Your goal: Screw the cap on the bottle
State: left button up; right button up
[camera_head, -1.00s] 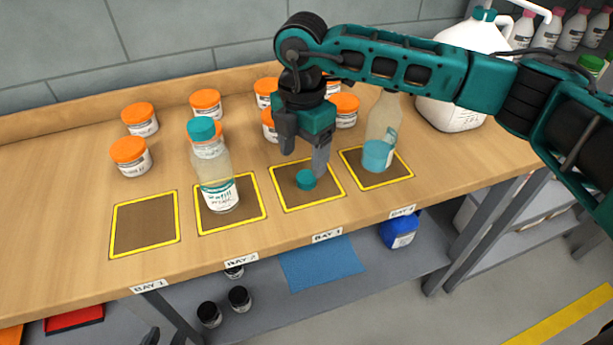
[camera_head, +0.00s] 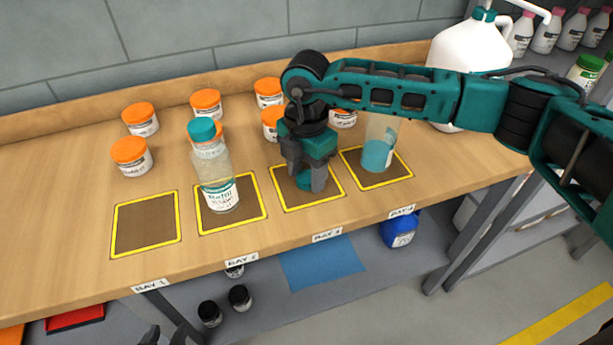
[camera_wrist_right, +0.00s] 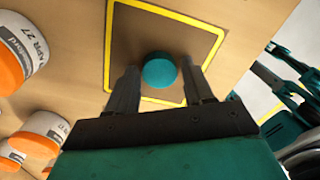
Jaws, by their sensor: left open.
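The teal cap (camera_wrist_right: 160,71) lies on the brown pad of bay 3 (camera_head: 325,197). My right gripper (camera_wrist_right: 160,74) is lowered over it, fingers apart on either side of the cap, with small gaps showing in the wrist view. In the head view this gripper (camera_head: 307,181) partly hides the cap. A clear bottle with teal liquid (camera_head: 377,155) stands upright in bay 4; my right arm hides its top. Another clear bottle (camera_head: 217,180), labelled Refill and with a teal cap on, stands upright in bay 2.
Several orange-lidded jars (camera_head: 131,156) stand behind the bays, some close behind my right gripper. A large white jug (camera_head: 462,50) stands at the back right. Bay 1 (camera_head: 145,225) is empty. The bench's front edge runs just before the bays.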

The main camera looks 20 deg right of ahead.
aim_at(307, 177)
jog(key=c, duration=0.7)
notch_tip(307, 177, up, 20)
jog(key=shift+r, duration=0.1)
dwell(0.5)
